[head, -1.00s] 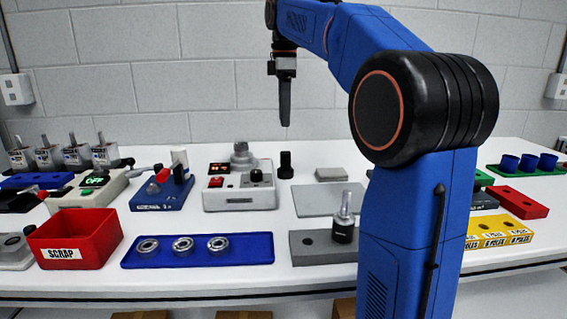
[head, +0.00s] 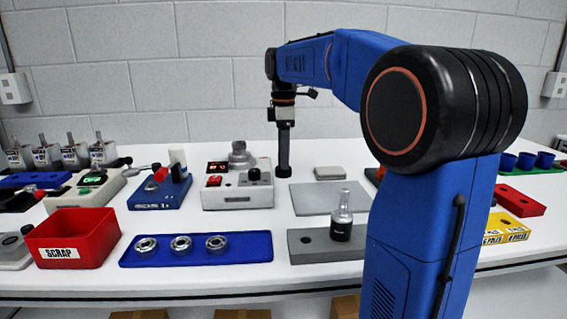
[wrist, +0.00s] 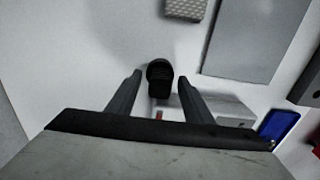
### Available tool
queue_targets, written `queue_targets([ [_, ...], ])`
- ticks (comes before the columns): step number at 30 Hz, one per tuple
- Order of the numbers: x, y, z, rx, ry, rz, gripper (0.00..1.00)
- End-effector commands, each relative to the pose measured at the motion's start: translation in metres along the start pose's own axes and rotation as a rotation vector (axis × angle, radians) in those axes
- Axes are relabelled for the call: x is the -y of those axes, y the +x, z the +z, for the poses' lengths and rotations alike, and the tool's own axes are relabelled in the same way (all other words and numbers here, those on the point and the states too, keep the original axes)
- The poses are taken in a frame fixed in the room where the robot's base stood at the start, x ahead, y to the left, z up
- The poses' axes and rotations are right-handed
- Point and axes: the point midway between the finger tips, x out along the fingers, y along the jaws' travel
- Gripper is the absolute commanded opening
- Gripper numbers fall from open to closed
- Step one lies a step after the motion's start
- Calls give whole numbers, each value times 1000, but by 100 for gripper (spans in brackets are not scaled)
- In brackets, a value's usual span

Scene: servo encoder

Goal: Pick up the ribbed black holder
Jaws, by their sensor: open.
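The ribbed black holder (wrist: 160,74) stands on the white table and shows between the fingertips of my gripper (wrist: 160,80) in the wrist view. The fingers are apart, one on each side of it. I cannot tell whether either finger touches it. In the head view my gripper (head: 284,172) points straight down at the table, just right of the grey box with a red switch and a knob. There the fingers overlap the holder, and I cannot tell the two apart.
The grey control box (head: 238,190) stands close on the left. A grey mat (head: 330,198) lies to the right, with a small grey block (head: 329,173) behind it. A blue tray (head: 195,250) with silver rings and a red scrap bin (head: 75,238) are nearer the front.

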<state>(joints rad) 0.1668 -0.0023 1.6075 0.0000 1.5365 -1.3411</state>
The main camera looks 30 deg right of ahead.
Motion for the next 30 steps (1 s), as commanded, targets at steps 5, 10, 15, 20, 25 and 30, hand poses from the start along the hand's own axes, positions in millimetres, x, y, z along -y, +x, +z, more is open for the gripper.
queue_targets([
  [5,0,11,0,0,0,0,47],
  [10,0,11,0,0,0,0,47],
  [15,0,11,0,0,0,0,16],
  [20,0,11,0,0,0,0,2],
  [25,0,11,0,0,0,0,2],
  [30,-1,-2,0,-1,0,3,2],
])
